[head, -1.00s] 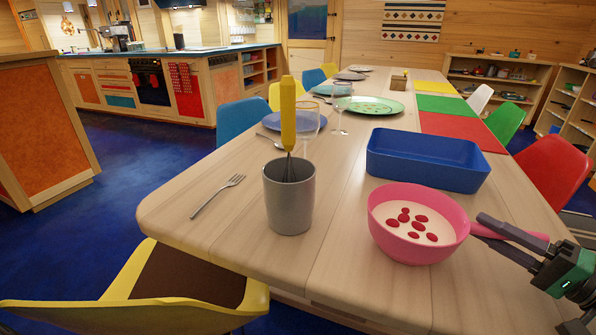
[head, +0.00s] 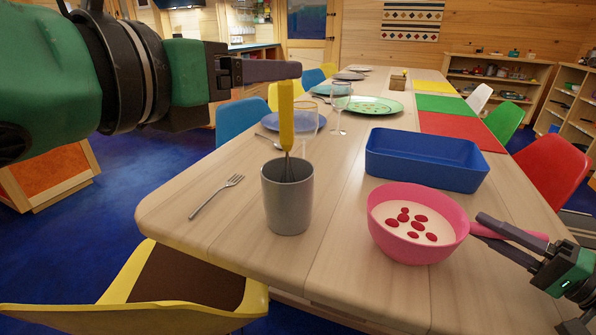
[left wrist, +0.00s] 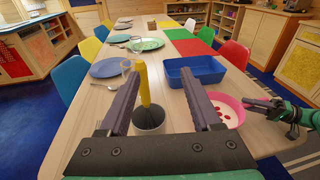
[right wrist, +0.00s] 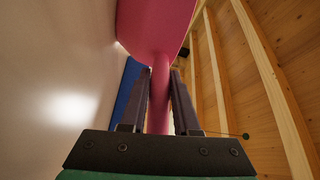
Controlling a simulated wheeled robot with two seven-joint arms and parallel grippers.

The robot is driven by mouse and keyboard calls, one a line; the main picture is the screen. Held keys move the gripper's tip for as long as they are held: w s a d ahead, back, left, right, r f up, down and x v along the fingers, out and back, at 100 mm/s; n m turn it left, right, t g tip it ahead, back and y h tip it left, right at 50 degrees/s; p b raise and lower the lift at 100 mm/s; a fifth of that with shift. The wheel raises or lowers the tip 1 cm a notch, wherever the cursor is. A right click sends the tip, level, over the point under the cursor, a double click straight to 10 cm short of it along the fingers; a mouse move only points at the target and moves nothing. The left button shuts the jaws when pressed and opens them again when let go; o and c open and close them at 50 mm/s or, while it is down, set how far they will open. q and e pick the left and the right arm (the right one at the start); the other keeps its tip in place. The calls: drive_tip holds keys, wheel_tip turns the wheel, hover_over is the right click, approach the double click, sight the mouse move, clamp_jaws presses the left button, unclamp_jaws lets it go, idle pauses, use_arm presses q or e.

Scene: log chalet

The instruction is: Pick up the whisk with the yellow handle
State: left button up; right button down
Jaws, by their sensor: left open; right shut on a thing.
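The whisk with the yellow handle (head: 286,118) stands nearly upright in a grey cup (head: 288,205), its wires mostly hidden inside. In the left wrist view the yellow handle (left wrist: 143,83) shows beyond and between the spread fingers, nearer the left one. My left gripper (head: 290,71) is open and empty at the height of the handle's top, which it partly covers in the head view; contact cannot be told. My right gripper (head: 488,228) is shut on the pink handle (right wrist: 159,95) of a pink bowl (head: 418,240) holding white liquid and red pieces.
A blue tray (head: 425,160) stands behind the bowl. A fork (head: 216,197) lies left of the cup. Wine glasses (head: 339,105) and plates (head: 366,105) are behind it. A yellow chair (head: 190,285) is at the near table edge.

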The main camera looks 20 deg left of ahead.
sight(292, 94)
use_arm(q)
drive_tip(key=w+a+f+n+t+y, duration=0.1)
drive_tip(key=w+f+n+y, duration=0.1)
drive_tip(key=w+f+y, duration=0.3)
drive_tip(key=w+a+f+h, duration=0.1)
drive_tip(key=w, duration=0.9)
drive_tip(key=shift+a+t, duration=0.2)
drive_tip(key=shift+t, duration=0.1)
drive_tip(key=shift+s, duration=0.1)
clamp_jaws()
